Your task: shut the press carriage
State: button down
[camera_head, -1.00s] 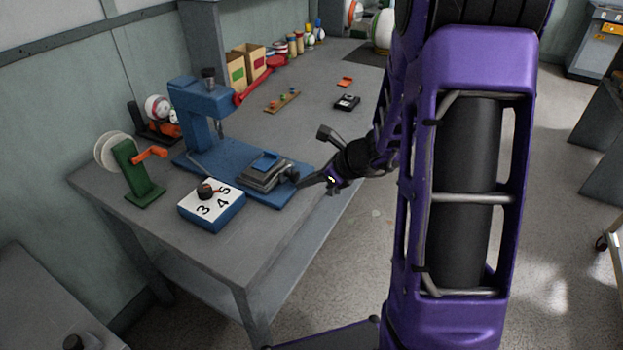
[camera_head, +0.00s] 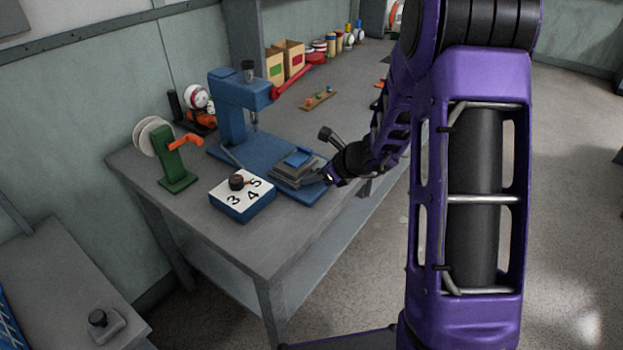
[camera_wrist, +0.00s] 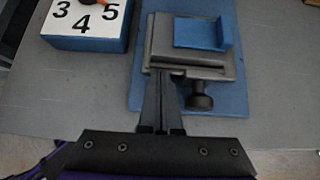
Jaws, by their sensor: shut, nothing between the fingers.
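The blue press (camera_head: 232,120) stands on the grey workbench, with a red lever at its head. Its carriage (camera_head: 295,171), a grey block with a blue plate on top, sits out at the front end of the blue base, clear of the press column. In the wrist view the carriage (camera_wrist: 188,62) shows a dark knob (camera_wrist: 200,102) on its near side. My gripper (camera_head: 323,180) is shut and empty at the carriage's near side. In the wrist view the shut fingertips (camera_wrist: 164,76) reach the carriage's near edge left of the knob; whether they touch it is unclear.
A blue box with a numbered white dial (camera_head: 242,196) stands left of the carriage, close to the base. A green stand with an orange crank (camera_head: 177,160) is farther left. Cardboard boxes (camera_head: 285,62) and a strip with coloured knobs (camera_head: 319,98) lie behind.

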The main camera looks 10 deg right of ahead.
jog(key=w+a+p, duration=0.3)
jog(key=w+a, duration=0.7)
jog(key=shift+w+a, duration=0.4)
jog(key=shift+w+a+r, duration=0.1)
jog(key=shift+w+a, duration=0.05)
jog(key=shift+a, duration=0.1)
